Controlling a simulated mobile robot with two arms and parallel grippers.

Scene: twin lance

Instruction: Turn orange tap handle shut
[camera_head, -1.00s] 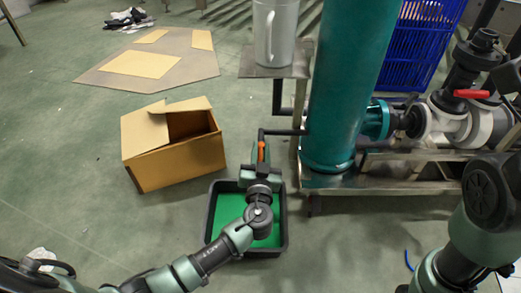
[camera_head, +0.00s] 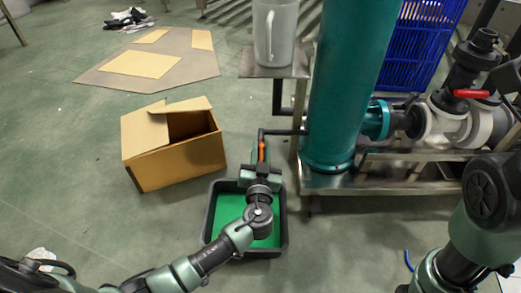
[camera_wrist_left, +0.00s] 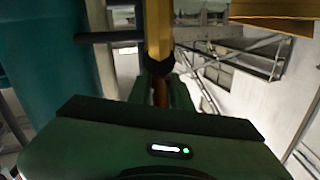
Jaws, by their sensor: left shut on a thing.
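The orange tap handle (camera_head: 261,150) shows as a narrow upright strip at the end of a dark pipe (camera_head: 284,132) that comes from the teal column (camera_head: 345,80). My left gripper (camera_head: 261,160) is shut on the handle, above the tray's far edge. The tap body is hard to make out. My right arm stands at the lower right of the head view, and its gripper is out of sight.
A black tray with a green floor (camera_head: 284,225) lies under my left wrist. An open cardboard box (camera_head: 175,160) stands left of it. A grey jug (camera_head: 275,30) stands on a small metal shelf (camera_head: 262,68). A red valve handle (camera_head: 471,94) sits on the pipework at right.

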